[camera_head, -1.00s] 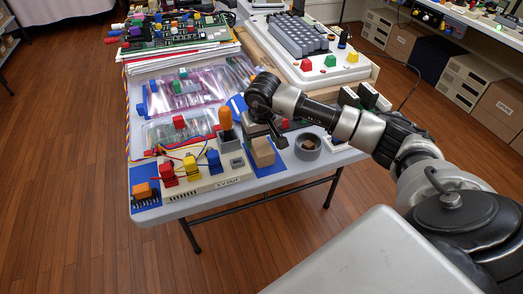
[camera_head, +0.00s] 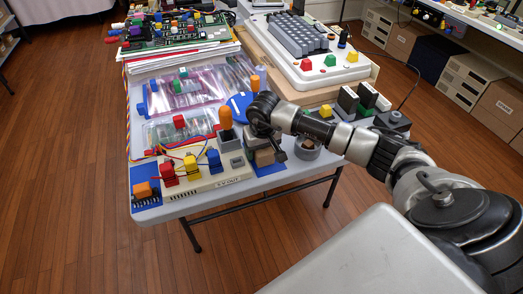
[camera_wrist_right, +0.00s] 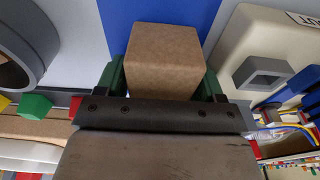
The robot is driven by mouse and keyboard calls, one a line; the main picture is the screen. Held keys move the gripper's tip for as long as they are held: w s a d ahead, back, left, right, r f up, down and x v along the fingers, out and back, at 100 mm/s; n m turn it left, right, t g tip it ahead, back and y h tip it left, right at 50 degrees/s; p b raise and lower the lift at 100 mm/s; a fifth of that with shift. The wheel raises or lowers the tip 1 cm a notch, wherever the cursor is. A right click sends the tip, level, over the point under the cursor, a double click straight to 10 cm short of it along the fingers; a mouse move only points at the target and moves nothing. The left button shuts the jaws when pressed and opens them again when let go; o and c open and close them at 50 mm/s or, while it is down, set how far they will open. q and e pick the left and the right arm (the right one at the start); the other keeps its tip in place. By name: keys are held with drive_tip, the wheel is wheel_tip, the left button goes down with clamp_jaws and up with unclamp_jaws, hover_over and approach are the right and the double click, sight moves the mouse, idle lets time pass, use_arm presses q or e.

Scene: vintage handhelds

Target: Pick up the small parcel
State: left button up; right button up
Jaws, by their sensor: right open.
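The small parcel is a brown cardboard box (camera_head: 265,158) on a blue mat near the front edge of the table. In the head view my right gripper (camera_head: 267,143) is over it and hides its upper part. In the right wrist view the parcel (camera_wrist_right: 165,58) lies between the two dark green fingers of the open right gripper (camera_wrist_right: 162,82). I cannot tell whether the fingers touch it. My left gripper is not in view.
A beige power box (camera_head: 215,180) with coloured plugs and an orange-handled tool (camera_head: 226,119) stand close to the left of the parcel. A grey round holder (camera_head: 306,150) stands close to the right. A beige keyboard unit (camera_head: 338,70) is behind.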

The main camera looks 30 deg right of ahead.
drive_tip(key=shift+f, duration=0.15)
drive_tip(key=c, duration=0.8)
drive_tip(key=shift+r+p, duration=0.35)
drive_tip(key=shift+r, duration=0.1)
drive_tip(key=r, duration=0.2)
drive_tip(key=r+b, duration=0.1)
drive_tip(key=r, duration=0.1)
drive_tip(key=shift+s+d+r, duration=0.1)
drive_tip(key=shift+s+d, duration=0.15)
drive_tip(key=s+d+r, duration=0.1)
drive_tip(key=s+r, duration=0.1)
drive_tip(key=s, duration=0.1)
drive_tip(key=s+d+r, duration=0.2)
drive_tip(key=s, duration=0.1)
drive_tip(key=s+d+r, duration=0.1)
drive_tip(key=s+r, duration=0.1)
drive_tip(key=s, duration=0.2)
drive_tip(key=shift+d+r+b, duration=0.2)
drive_tip(key=shift+b, duration=0.15)
